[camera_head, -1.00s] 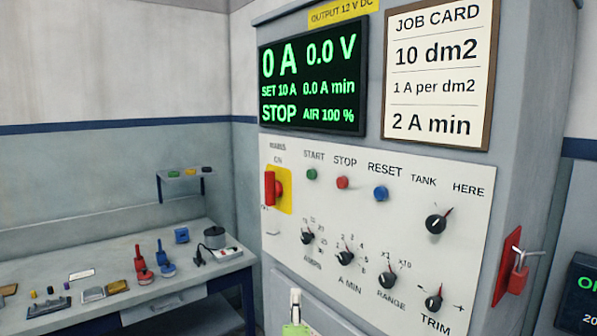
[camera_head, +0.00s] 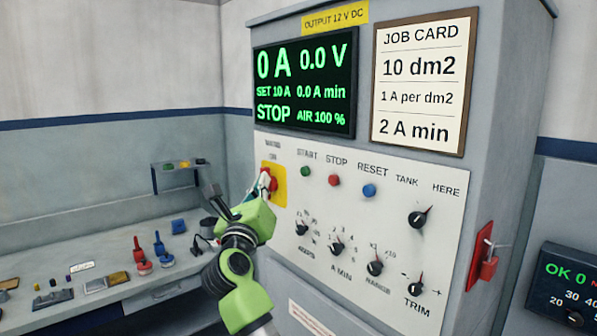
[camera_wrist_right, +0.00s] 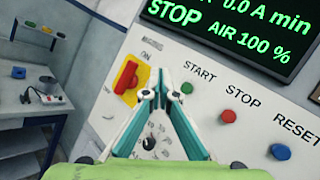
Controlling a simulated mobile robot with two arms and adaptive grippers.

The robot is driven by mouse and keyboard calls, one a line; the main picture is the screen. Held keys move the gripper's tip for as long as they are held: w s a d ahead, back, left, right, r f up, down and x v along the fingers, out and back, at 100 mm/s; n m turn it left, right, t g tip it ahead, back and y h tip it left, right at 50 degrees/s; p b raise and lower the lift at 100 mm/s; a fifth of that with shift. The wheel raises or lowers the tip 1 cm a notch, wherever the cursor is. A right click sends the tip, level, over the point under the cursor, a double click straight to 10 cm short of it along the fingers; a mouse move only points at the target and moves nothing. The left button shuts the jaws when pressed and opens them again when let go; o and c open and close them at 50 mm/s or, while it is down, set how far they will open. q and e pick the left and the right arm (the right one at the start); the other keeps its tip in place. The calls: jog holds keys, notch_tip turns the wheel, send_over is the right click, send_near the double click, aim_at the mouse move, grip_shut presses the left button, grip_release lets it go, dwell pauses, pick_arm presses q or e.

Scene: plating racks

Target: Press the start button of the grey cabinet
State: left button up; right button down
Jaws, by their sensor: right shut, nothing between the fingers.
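The grey cabinet (camera_head: 340,275) has a white panel with a green START button (camera_head: 305,171). The button also shows in the right wrist view (camera_wrist_right: 186,88), just right of the fingertips. My right gripper (camera_head: 265,182) is shut and empty, in front of the red mains switch on its yellow plate (camera_head: 281,188), left of the button. In the right wrist view the fingers (camera_wrist_right: 161,90) point at the panel between switch and button. Contact with the panel cannot be told. The display (camera_head: 304,85) reads STOP, 0 A and 0.0 V. My left gripper is not in view.
A red STOP button (camera_head: 334,180) and a blue RESET button (camera_head: 369,190) sit right of START, with several black knobs below. A red padlock (camera_head: 488,266) hangs at the cabinet's right. A workbench (camera_head: 110,250) with tools stands at the left.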

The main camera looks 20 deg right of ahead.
aim_at(305, 171)
jog(key=shift+w+d, duration=0.1)
jog(key=shift+d, duration=0.1)
jog(key=w+d, duration=0.3)
jog(key=d, duration=0.5)
dwell(0.4)
jog(key=shift+d+p, duration=0.1)
jog(key=shift+p, duration=0.3)
dwell(0.9)
